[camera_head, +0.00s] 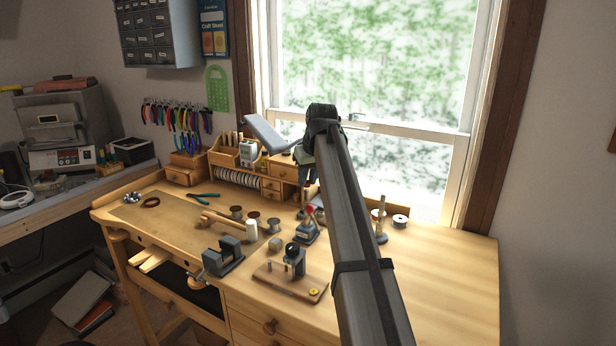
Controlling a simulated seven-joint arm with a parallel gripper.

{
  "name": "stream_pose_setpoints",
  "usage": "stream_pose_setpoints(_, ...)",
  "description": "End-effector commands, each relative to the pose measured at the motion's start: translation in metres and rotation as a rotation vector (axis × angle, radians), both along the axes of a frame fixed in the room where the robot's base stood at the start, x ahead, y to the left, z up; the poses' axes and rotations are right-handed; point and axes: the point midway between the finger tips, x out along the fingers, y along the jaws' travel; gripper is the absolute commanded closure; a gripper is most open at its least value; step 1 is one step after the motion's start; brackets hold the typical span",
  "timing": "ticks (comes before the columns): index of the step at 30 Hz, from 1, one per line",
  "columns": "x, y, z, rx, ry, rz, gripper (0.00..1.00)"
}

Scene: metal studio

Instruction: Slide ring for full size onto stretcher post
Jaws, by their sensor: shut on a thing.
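My gripper (303,208) is low over the back middle of the bench, partly hidden by my own arm. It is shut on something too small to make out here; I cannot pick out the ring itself. Just below it stands a small grey bench tool (306,233) with a red top. A slim upright post (381,215) on a dark base stands to the right, beyond my arm. I cannot tell for sure which of these is the stretcher post, nor whether the held thing touches one.
The wooden bench (450,270) is clear at right. A white spool (400,220) lies right. Drawers (282,172) stand at the back.

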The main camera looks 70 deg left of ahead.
Motion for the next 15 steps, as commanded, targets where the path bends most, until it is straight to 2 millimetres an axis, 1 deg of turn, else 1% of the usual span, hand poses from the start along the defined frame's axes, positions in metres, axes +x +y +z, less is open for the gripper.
stream_pose_setpoints(15,0.0000,-0.0001,-0.0108,0.000,0.000,0.000,1.00)
